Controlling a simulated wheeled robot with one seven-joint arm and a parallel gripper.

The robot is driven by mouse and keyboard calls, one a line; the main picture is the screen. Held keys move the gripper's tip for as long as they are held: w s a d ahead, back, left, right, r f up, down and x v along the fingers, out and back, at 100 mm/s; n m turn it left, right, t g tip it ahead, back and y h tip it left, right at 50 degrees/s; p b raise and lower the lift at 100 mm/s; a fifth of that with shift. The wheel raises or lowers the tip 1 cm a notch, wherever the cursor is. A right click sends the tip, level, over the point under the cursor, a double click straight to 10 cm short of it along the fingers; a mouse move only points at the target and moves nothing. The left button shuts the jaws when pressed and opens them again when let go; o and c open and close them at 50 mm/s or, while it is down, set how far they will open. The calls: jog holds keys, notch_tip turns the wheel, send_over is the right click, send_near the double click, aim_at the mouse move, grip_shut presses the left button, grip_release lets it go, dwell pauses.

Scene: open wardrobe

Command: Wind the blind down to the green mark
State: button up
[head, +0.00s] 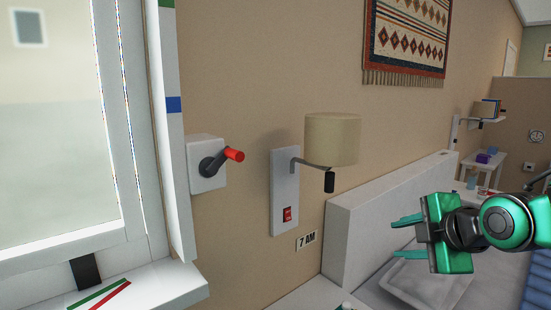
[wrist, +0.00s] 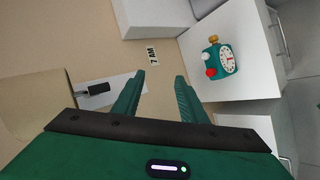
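The winder is a white wall box (head: 199,178) with a dark crank arm and a red handle (head: 234,155), right of the window. A white strip beside the window carries a green mark (head: 167,3) at the top edge of the head view and a blue mark (head: 174,104) below it. No blind fabric shows across the visible window pane (head: 55,130); the window's upper part is out of view. My gripper (head: 395,238) is at the right, well away from the crank. It is open and empty, also in the wrist view (wrist: 160,78).
A wall lamp (head: 332,138) juts out between the crank and my gripper, above a red switch (head: 287,214). A bed headboard (head: 380,205) stands behind my gripper. The sill (head: 150,290) projects at lower left. The wrist view shows a green clock (wrist: 222,58) on a white cabinet.

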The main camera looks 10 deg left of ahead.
jog(key=a+r+n+t+y, duration=0.1)
jog(key=a+r+n+y, duration=0.3)
jog(key=a, duration=0.4)
jog(key=a+r+n+t+y, duration=0.1)
jog(key=a+r+n, duration=0.35)
jog(key=a, duration=0.25)
jog(key=n+y, duration=0.5)
jog(key=n, duration=0.4)
send_near(241, 157)
jog(key=x, duration=1.1)
jog(key=shift+a, duration=0.15)
jog(key=shift+c, duration=0.6)
grip_shut()
